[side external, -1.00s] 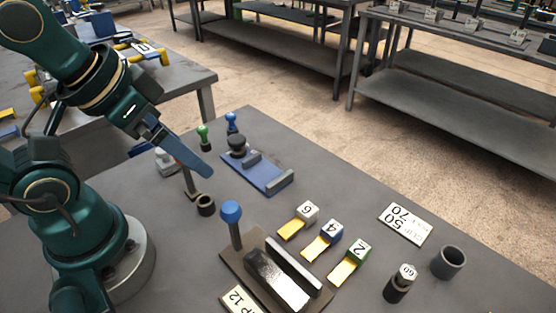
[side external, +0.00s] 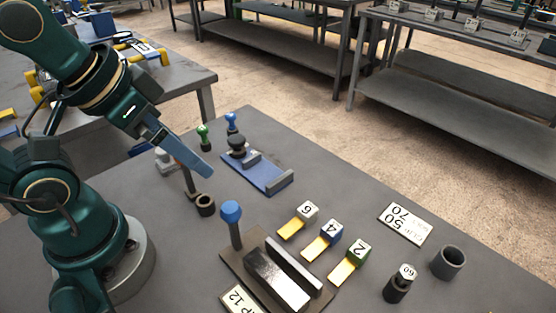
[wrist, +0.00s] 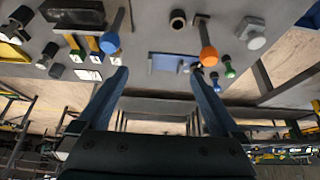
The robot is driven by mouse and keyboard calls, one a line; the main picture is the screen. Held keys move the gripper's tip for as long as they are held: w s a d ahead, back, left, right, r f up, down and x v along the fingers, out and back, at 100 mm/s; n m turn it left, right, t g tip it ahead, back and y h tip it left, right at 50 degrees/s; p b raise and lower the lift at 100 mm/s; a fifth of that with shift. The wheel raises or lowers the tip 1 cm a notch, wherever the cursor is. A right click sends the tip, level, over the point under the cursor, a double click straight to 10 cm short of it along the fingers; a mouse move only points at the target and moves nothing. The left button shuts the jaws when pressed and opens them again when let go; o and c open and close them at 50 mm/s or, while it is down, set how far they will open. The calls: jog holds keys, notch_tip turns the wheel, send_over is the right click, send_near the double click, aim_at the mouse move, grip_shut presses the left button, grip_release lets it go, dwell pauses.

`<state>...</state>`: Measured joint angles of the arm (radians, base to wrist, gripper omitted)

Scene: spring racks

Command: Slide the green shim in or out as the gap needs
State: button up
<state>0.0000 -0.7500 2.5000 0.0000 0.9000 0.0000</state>
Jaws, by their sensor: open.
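The green shim (side external: 356,251), a green block marked 2 with a yellow tongue, lies flat on the bench, apart from the fixture. The fixture has a brown base (side external: 234,262), a bright steel block (side external: 275,281) and a thin dark plate (side external: 293,264) alongside, with a narrow gap between them. No shim shows in the gap. A blue-knobbed lever (side external: 231,212) stands at its end. My gripper (wrist: 160,74) is open and empty, held above the bench well left of the shim in the side view. One finger shows clearly there; the other is hidden.
A blue shim marked 4 (side external: 330,229) and a white one marked 6 (side external: 307,211) lie beside the green one. A blue plate fixture (side external: 268,179), a dark cup (side external: 448,262), a weight marked 60 (side external: 398,289) and a 50/70 card (side external: 405,223) stand around. An orange knob (wrist: 208,56) rises near my right finger.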

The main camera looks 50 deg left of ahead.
dwell(0.3)
jog(key=c, duration=0.5)
jog(key=shift+d+r+n, duration=0.1)
jog(key=shift+d+n, duration=0.1)
jog(key=shift+n, duration=0.1)
jog(key=w+d+r+n+h, duration=0.3)
jog(key=w+d+n+h, duration=0.1)
jog(key=d+n, duration=0.15)
jog(key=n+g+h, duration=0.4)
jog(key=n+h, duration=0.1)
jog(key=n, duration=0.6)
send_over(354, 244)
jog(key=w+a, duration=0.1)
jog(key=a, duration=0.4)
notch_tip(354, 244, down, 8)
jog(key=shift+n+g, duration=0.45)
jog(key=shift+g, duration=0.25)
jog(key=f, duration=0.2)
jog(key=d+f, duration=0.1)
jog(key=f, duration=0.3)
jog(key=shift+s+d+f, duration=0.25)
jog(key=shift+s+f, duration=0.1)
jog(key=shift+f, duration=0.05)
jog(key=shift+s+d+f, duration=0.15)
jog(key=shift+f, duration=0.2)
jog(key=shift+x, duration=2.3)
